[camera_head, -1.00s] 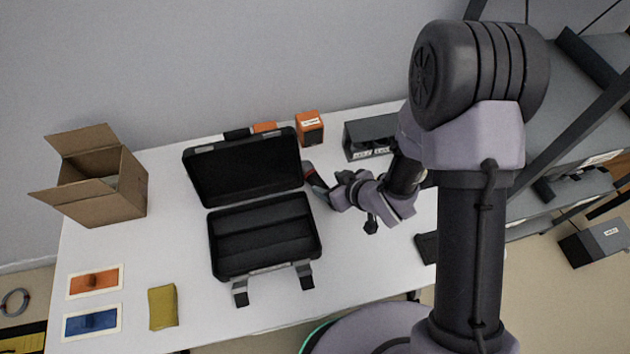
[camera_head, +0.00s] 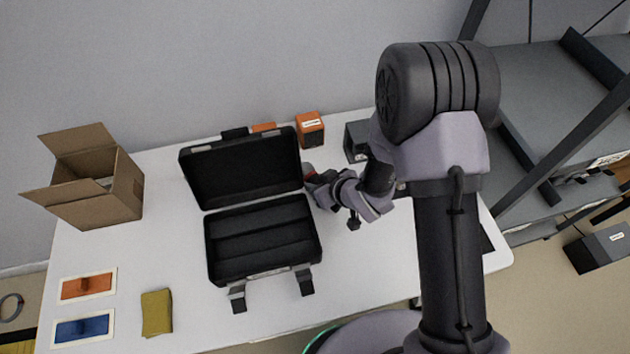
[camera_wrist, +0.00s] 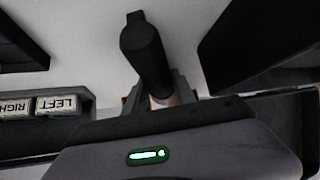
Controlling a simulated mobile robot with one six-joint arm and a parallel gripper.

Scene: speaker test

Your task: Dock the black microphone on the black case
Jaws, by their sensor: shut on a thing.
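The black case (camera_head: 262,272) lies open on the white table, its lid (camera_head: 240,170) raised at the back. My gripper (camera_head: 312,178) is just right of the case, near the hinge side. In the wrist view my gripper (camera_wrist: 158,98) is shut on a black, rod-shaped thing, which I take to be the black microphone (camera_wrist: 147,52). It sticks out beyond the fingers, with a small knob at its far end. In the head view I cannot make the microphone out clearly. A large dark surface at right in the wrist view looks like part of the case (camera_wrist: 250,40).
A dark grey box (camera_head: 356,138) stands behind my arm; a dark holder with LEFT and RIGHT labels (camera_wrist: 50,105) shows in the wrist view. An orange box (camera_head: 311,131) stands behind the lid. A cardboard box (camera_head: 115,195), two trays and a yellow cloth (camera_head: 156,312) are at left.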

